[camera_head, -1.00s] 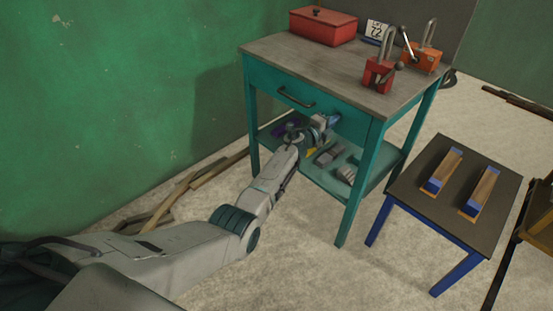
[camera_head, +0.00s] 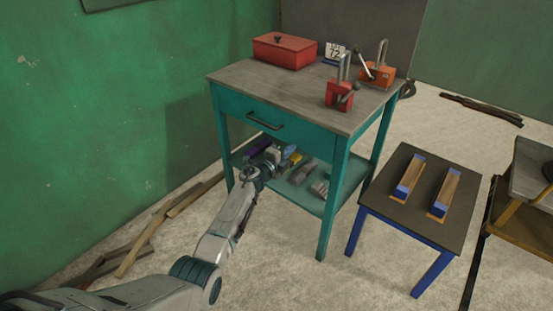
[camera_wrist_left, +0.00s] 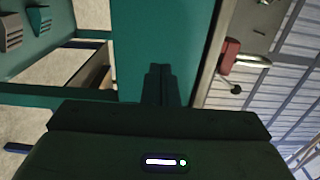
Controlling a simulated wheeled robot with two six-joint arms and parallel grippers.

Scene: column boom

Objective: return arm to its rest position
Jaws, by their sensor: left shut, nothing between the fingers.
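My left arm reaches in from the bottom left of the head view. My left gripper (camera_head: 273,156) is in front of the teal workbench (camera_head: 340,200), below its drawer and by the lower shelf. In the left wrist view its dark fingers (camera_wrist_left: 160,85) are together with nothing between them, against the teal drawer front. The drawer (camera_head: 285,122) with its dark handle looks shut. My right gripper is not in view.
A low blue-legged table (camera_head: 417,221) stands to the right. Wood strips (camera_head: 165,213) lie along the green wall. Floor between is clear.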

